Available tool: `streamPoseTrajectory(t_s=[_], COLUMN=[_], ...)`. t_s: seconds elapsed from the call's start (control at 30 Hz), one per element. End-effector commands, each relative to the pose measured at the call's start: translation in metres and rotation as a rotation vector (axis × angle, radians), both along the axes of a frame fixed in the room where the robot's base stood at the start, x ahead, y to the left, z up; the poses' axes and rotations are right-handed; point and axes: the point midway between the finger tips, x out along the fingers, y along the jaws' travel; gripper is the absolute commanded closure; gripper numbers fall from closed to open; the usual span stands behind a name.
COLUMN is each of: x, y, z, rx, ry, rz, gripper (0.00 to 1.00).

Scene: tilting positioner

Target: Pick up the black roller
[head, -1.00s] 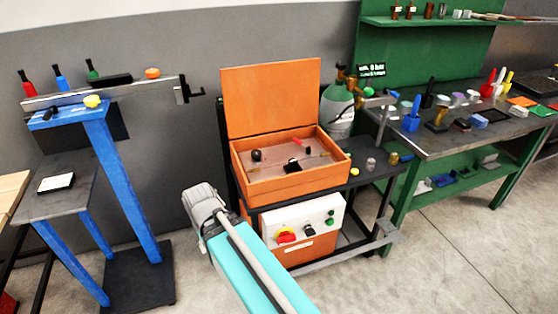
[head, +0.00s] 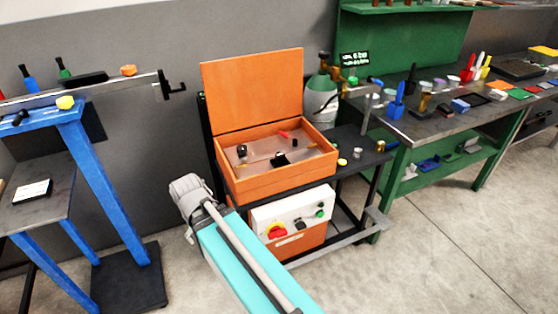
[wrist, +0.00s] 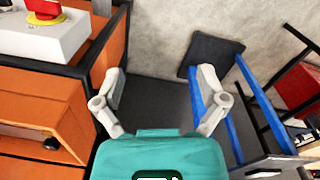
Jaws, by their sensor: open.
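A small dark cylinder (head: 20,118), possibly the black roller, lies on top of the blue stand (head: 85,150) at the left in the head view. A yellow lump (head: 65,102) is beside it. Other black pieces are a dark block (head: 85,80) on the rail, and a black knob (head: 242,151) and a black piece (head: 281,159) inside the orange box. I cannot tell for certain which is the roller. In the wrist view my gripper (wrist: 160,78) is open and empty, pointing toward the floor between the orange unit and the blue legs. No roller shows between its fingers.
The orange box (head: 262,185) with a raised lid stands on a black-framed trolley. A control panel (head: 292,217) is below it. The green workbench (head: 440,120) with several tools is at the right. A low grey table (head: 40,205) stands at the left. The right foreground floor is clear.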

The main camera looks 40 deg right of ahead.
Motion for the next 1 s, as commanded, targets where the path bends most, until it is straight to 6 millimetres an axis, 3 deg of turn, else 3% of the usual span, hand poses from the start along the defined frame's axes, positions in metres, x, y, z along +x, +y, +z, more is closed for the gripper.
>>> streamPoseTrajectory(t_s=[0.27, 0.47, 1.0], x=[0.04, 0.078, 0.155], y=[-0.055, -0.116, -0.257], z=[-0.013, -0.017, 0.012], rx=[-0.188, -0.406, -0.82], ry=[0.015, 0.102, 0.643], rz=[0.219, 0.485, 1.098], gripper=[0.01, 0.01, 0.01])
